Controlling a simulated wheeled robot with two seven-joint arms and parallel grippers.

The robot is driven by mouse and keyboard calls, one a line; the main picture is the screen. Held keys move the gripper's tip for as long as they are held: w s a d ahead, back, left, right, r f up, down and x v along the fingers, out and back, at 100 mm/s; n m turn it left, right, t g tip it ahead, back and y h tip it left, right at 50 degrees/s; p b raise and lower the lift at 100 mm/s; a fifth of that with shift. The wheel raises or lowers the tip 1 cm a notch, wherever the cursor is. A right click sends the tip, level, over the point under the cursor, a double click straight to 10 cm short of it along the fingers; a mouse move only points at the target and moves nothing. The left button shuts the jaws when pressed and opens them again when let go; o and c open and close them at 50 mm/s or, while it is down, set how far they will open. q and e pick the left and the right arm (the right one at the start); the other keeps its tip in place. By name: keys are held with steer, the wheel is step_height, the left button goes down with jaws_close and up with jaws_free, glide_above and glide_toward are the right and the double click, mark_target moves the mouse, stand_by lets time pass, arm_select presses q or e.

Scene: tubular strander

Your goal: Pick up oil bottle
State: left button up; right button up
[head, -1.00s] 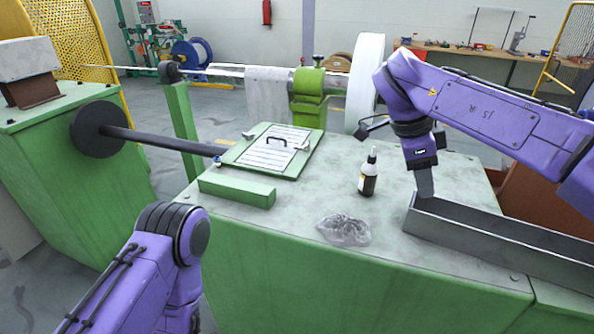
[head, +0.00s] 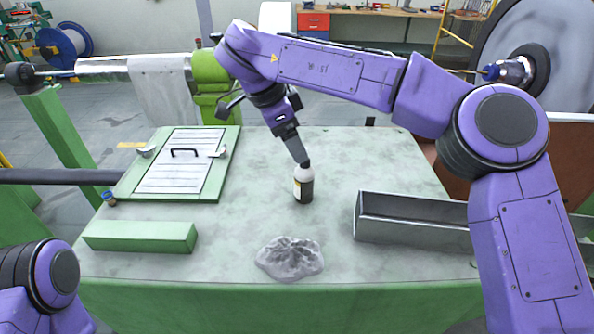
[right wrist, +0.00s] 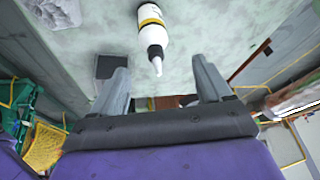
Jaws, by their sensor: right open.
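The oil bottle (head: 303,186) stands upright on the green machine's grey top, near its middle. The gripper is open and empty. My left arm shows at the lower left of the head view, but its gripper is out of frame.
A crumpled grey cloth (head: 290,258) lies in front of the bottle. A metal trough (head: 410,225) stands to the right. A green block (head: 140,236) and a hatch plate with a handle (head: 182,165) are to the left. The tabletop around the bottle is clear.

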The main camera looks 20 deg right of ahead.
mark_target(308, 165)
steer(key=f, duration=0.1)
steer(key=s+d+f, duration=0.1)
steer(key=shift+d+f, duration=0.25)
steer(key=shift+f, duration=0.05)
steer(key=shift+s+d+f, duration=0.35)
steer(key=shift+s+f, duration=0.05)
steer(key=shift+s, duration=0.3)
steer(key=w+f, duration=0.1)
steer(key=w+d+f, duration=0.1)
steer(key=f, duration=0.1)
steer(key=f+p, duration=0.1)
steer(key=shift+w+d+f, duration=0.2)
steer(key=shift+w+f, duration=0.05)
steer(key=shift+w, duration=0.15)
steer(key=shift+d, duration=0.1)
steer(key=shift+s+r, duration=0.1)
steer(key=shift+s, duration=0.15)
steer(key=shift+s+r, duration=0.15)
steer(key=shift+s, duration=0.1)
steer(key=shift+c, duration=1.2)
steer(key=c, duration=0.5)
arm_select(q)
steer(key=shift+s+r, duration=0.5)
steer(key=shift+s, duration=0.35)
arm_select(e)
steer(key=shift+w, duration=0.1)
steer(key=c, duration=0.5)
